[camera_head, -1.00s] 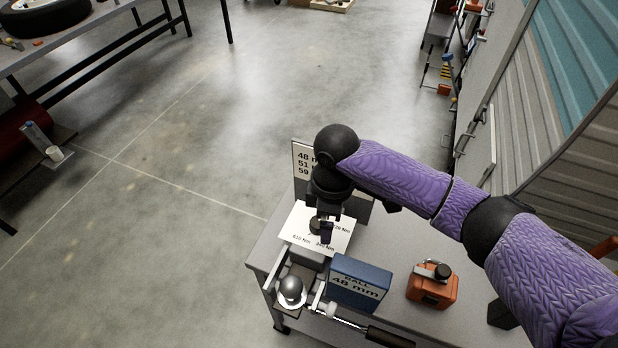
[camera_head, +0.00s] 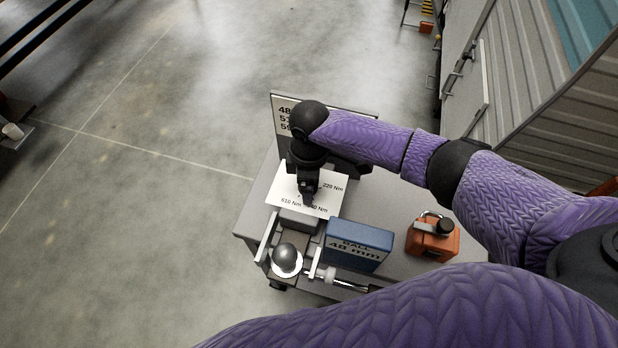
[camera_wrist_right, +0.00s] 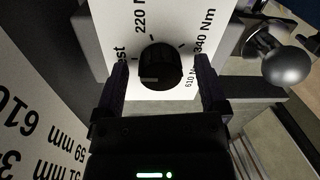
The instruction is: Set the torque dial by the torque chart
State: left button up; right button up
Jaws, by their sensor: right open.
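The torque dial (camera_wrist_right: 160,66) is a round black knob on a white panel (camera_wrist_right: 103,22). Its labels are 220 Nm, 340 Nm, 610 Nm and one partly covered, ending in "est". A pale mark shows on the knob's lower left. My right gripper (camera_wrist_right: 161,80) is open, with one finger on each side of the knob; I cannot tell whether they touch it. In the head view my right gripper (camera_head: 307,196) hides the knob. The torque chart (camera_head: 284,112) stands upright behind the panel, partly covered by my arm; it fills the left of the wrist view. My left gripper is not visible.
A grey ball (camera_head: 286,256) stands in front of the panel. A blue box (camera_head: 358,246) marked BALL 48 mm and an orange device (camera_head: 432,240) stand to the right on the grey cart (camera_head: 388,212). A large purple link of mine covers the bottom right.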

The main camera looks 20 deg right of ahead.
jog(key=c, duration=0.3)
grip_shut()
jog(key=shift+r, duration=0.1)
jog(key=shift+r+m+p, duration=0.15)
jog(key=shift+m+p, duration=0.85)
jog(key=shift+p, duration=0.2)
jog(key=m+p, duration=0.3)
jog(key=m, duration=0.1)
jog(key=m+p, duration=0.2)
jog(key=m, duration=0.2)
jog(key=shift+s, duration=0.1)
jog(key=m+p, duration=0.1)
jog(key=m, duration=0.2)
jog(key=shift+a+t, duration=0.1)
jog(key=shift+t, duration=0.2)
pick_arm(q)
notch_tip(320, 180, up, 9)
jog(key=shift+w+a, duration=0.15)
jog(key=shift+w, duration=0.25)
pick_arm(e)
jog(key=shift+f+m, duration=0.2)
jog(key=shift+m, duration=0.1)
pick_arm(q)
jog(key=shift+p, duration=0.3)
